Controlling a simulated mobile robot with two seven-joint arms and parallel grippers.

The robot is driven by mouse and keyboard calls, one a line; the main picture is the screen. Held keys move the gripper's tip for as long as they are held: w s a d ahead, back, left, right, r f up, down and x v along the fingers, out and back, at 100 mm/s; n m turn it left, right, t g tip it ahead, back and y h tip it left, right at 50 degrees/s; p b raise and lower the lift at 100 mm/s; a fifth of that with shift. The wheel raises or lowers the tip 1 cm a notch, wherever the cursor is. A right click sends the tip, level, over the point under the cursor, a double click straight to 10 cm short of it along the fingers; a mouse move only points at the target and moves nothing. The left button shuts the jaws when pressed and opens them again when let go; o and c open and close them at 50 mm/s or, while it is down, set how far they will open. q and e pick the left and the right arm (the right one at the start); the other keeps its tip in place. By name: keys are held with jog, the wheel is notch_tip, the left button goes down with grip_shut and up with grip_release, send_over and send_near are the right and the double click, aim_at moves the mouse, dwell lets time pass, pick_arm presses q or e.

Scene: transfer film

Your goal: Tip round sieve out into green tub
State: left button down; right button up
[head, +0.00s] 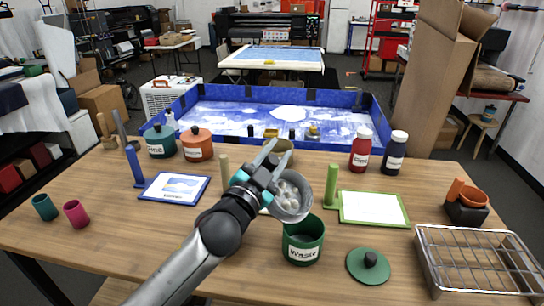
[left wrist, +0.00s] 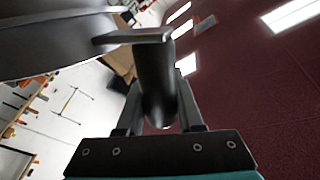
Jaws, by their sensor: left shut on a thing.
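The round sieve (head: 292,209) is a grey metal bowl with several pale round pieces inside. It is tilted, its open side facing the head camera, just above the back of the green tub. The green tub (head: 303,254) stands open on the table, with a white label that seems to read "Waste". My left gripper (head: 268,164) is shut on the sieve beside its bowl. In the left wrist view a grey handle (left wrist: 155,80) sits between the fingers, and part of the sieve bowl (left wrist: 50,42) fills the upper left. My right gripper is not in view.
A green lid (head: 370,268) lies right of the tub. A wire rack (head: 478,262) is at the right edge. A green-framed board (head: 372,208) and a blue-framed board (head: 174,188) flank the sieve. Lidded pots, bottles and a blue-walled tray (head: 285,96) stand behind.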

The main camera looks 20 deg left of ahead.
pick_arm(q)
jog(key=shift+s+d+r+m+b, duration=0.1)
jog(key=shift+d+r+m+b, duration=0.1)
jog(key=shift+d+m, duration=0.25)
jog(key=shift+s+d+r+m+b, duration=0.1)
jog(key=shift+d+r+m, duration=0.05)
jog(key=shift+d+m, duration=0.3)
jog(key=shift+s+d+m+h, duration=0.65)
jog(key=shift+d+m+h, duration=0.45)
jog(key=shift+d+m, duration=1.4)
jog(key=a+n+p, duration=0.1)
jog(key=a+n, duration=0.1)
jog(key=w+a+n+y+p, duration=0.1)
jog(key=a+n, duration=0.1)
jog(key=a+n+y+p, duration=0.1)
jog(key=a+n, duration=0.1)
jog(key=n, duration=0.1)
jog(key=shift+w+a+f, duration=0.15)
jog(key=shift+w+a, duration=0.2)
jog(key=shift+a, duration=0.05)
jog(key=w+a+f+n+g+y+p, duration=0.1)
jog(key=a+f+n+p, duration=0.3)
jog(key=n, duration=0.3)
jog(key=shift+w+a+f+n+g+p, duration=0.25)
jog(key=shift+a+g+p, duration=0.2)
jog(key=shift+a, duration=0.25)
jog(key=shift+s+r, duration=0.1)
jog(key=shift+r, duration=0.05)
